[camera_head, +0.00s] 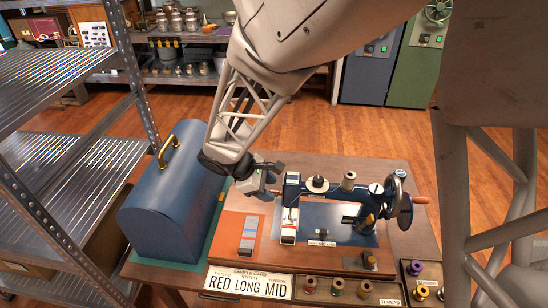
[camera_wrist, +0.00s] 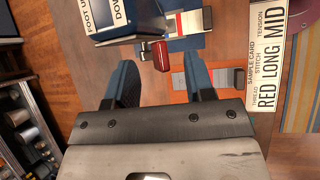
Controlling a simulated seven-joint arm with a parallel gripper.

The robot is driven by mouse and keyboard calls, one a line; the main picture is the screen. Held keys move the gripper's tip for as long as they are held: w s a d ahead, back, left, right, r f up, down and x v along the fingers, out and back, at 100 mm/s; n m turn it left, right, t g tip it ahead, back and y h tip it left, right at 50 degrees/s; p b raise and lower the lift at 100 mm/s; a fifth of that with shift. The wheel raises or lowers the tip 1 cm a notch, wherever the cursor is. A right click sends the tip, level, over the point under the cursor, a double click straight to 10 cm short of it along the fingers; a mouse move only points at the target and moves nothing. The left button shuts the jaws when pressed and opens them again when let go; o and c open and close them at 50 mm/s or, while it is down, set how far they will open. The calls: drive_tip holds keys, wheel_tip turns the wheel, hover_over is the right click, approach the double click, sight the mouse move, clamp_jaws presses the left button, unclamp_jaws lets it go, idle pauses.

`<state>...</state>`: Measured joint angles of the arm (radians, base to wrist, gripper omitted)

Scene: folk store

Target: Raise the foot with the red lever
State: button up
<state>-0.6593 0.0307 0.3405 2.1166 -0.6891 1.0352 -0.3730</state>
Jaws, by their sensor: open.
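A blue sewing machine (camera_head: 345,192) stands on the wooden table, its head at the left end and its handwheel at the right. In the wrist view its head (camera_wrist: 122,14) is at the top, with a white label that is partly cut off. The red lever (camera_wrist: 161,56) sticks out below the head. My gripper (camera_wrist: 161,72) is open, and the lever lies between and just beyond its two fingertips, with gaps on both sides. In the head view my gripper (camera_head: 268,178) is just left of the machine's head. The foot is too small to make out.
A blue domed case (camera_head: 172,200) stands to the left. A sign (camera_head: 248,283) reads "RED LONG MID". An orange board (camera_head: 232,228) with a grey-and-blue swatch lies left of the machine. Thread spools (camera_head: 337,287) line the front. Metal shelving (camera_head: 75,150) stands far left.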

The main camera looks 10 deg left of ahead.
drive_tip(key=shift+w+r, duration=0.1)
drive_tip(key=shift+w, duration=0.1)
drive_tip(key=shift+w+r, duration=0.25)
drive_tip(key=shift+w, duration=0.25)
idle(0.4)
